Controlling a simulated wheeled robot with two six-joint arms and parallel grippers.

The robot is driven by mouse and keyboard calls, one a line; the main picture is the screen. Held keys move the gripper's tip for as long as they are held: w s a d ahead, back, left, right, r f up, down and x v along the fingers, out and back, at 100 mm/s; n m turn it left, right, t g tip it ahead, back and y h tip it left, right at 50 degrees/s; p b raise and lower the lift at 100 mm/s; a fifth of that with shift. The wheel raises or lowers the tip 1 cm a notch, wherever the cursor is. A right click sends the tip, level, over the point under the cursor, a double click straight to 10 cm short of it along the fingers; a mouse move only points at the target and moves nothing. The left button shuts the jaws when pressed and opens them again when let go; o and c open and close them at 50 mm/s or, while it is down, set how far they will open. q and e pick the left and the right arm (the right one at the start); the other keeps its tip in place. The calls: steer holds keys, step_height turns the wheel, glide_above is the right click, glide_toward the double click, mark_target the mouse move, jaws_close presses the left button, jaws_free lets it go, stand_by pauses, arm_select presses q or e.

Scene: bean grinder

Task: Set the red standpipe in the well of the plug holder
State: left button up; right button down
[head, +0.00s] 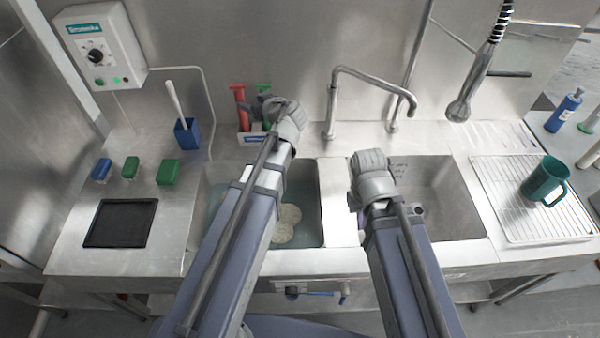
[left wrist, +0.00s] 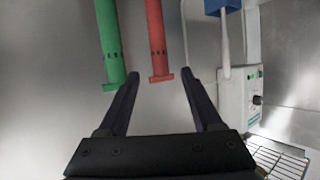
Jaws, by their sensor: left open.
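The red standpipe (head: 240,107) stands upright at the back wall, its lower end at the white plug holder (head: 250,139). I cannot tell how it sits there. In the left wrist view, which looks upside down, the red standpipe (left wrist: 155,40) ends in a small crossbar near the fingertips. My left gripper (left wrist: 161,73) is open and empty, with that end between the tips or just beyond, closer to the right finger. In the head view my left gripper (head: 268,106) is beside the red standpipe. My right gripper (head: 372,170) is over the right sink, its fingers hidden.
A green standpipe (head: 263,90) stands close right of the red one; it also shows in the left wrist view (left wrist: 109,40). A blue brush holder (head: 187,134) is to the left, the faucet (head: 333,110) to the right. Round pale items lie in the left sink (head: 311,205).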

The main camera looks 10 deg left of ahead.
arm_select(q)
steer(key=s+d+f+m+g+h, duration=0.4)
steer(key=s+d+f+m, duration=0.2)
steer(key=s+d, duration=0.6)
steer(key=s+d+f+m+g+h, duration=0.5)
steer(key=s+d+f+m, duration=0.2)
steer(key=s+d, duration=0.5)
steer(key=shift+s+f, duration=0.15)
steer(key=shift+s, duration=0.1)
